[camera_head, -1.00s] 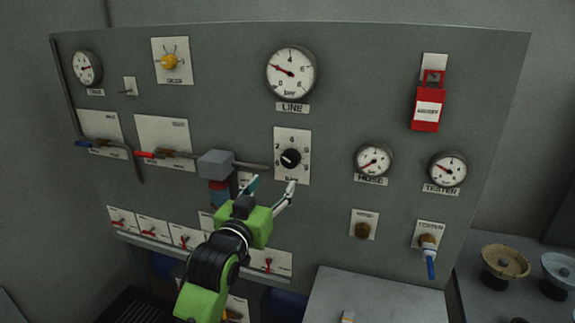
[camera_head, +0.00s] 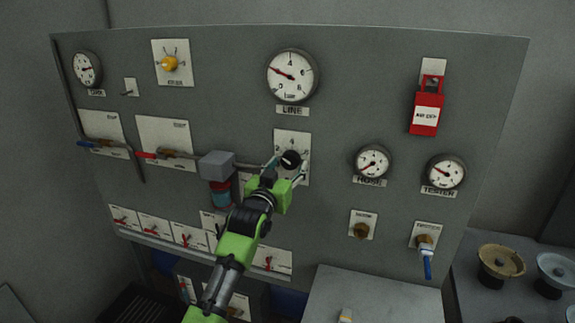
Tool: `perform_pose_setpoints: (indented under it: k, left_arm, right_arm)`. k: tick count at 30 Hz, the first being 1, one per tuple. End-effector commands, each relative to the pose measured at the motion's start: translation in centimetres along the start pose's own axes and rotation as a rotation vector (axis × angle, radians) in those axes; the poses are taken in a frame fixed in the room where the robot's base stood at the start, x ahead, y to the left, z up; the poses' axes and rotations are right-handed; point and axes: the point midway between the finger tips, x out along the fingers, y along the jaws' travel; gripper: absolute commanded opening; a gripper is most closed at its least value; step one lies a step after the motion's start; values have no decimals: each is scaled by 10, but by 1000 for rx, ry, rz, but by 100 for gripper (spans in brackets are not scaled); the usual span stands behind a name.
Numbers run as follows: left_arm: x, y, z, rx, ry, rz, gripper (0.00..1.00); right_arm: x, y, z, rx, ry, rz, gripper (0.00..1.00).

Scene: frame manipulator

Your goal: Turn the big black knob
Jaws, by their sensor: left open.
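The big black knob (camera_head: 291,159) sits on a white plate (camera_head: 291,139) in the middle of the grey panel, below the LINE gauge. My left gripper (camera_head: 288,167) is open at the knob, with one finger to its left and one to its right. The green gripper body hides the lower part of the plate. I cannot tell whether the fingers touch the knob. My right gripper is not in view.
The LINE gauge (camera_head: 292,75) is above the knob. A grey block with a blue-red body (camera_head: 217,166) sticks out left of my gripper. The HOSE gauge (camera_head: 372,161) is to the right. Red switches (camera_head: 188,237) line the lower left. A red tag (camera_head: 426,113) hangs upper right.

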Motion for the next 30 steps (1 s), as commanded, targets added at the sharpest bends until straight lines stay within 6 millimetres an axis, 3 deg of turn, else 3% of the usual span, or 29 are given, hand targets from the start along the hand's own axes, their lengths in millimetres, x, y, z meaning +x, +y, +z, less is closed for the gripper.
perform_pose_setpoints:
  k: [11, 15, 16, 30]
  left_arm:
    - [3, 0, 0, 0, 1, 0, 53]
    - [3, 0, 0, 0, 1, 0, 16]
    - [3, 0, 0, 0, 1, 0, 15]
    - [3, -1, 0, 85, 0, 0, 14]
  right_arm:
    - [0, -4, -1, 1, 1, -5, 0]
    - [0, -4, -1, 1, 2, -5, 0]
    - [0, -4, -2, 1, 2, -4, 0]
    - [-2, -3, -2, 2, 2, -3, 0]
